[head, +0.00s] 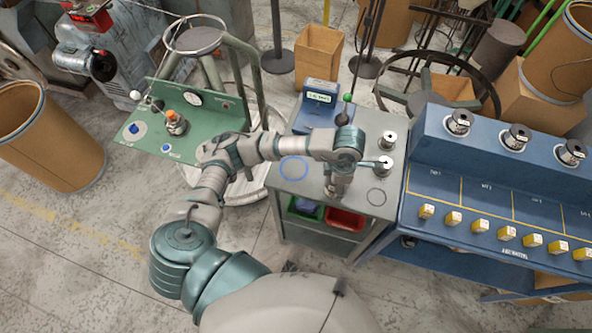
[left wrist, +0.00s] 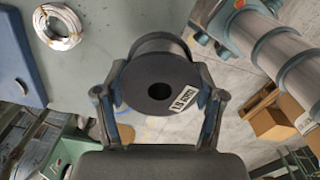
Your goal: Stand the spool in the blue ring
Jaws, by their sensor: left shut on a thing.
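The blue ring (head: 293,169) is a thin blue circle on the grey cart top, to the left of my left gripper in the head view. It is empty. My left gripper (head: 337,190) points down over the cart top. In the left wrist view my left gripper (left wrist: 160,105) is shut on a dark spool (left wrist: 178,76) with a round centre hole and a white label, one finger on each side. In the head view the held spool is mostly hidden by the gripper, and I cannot tell its height above the cart. My right gripper is in neither view.
A blue box (head: 317,108) stands at the back. A blue bench (head: 470,190) with spools and yellow blocks adjoins right; a green panel (head: 185,135) stands left.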

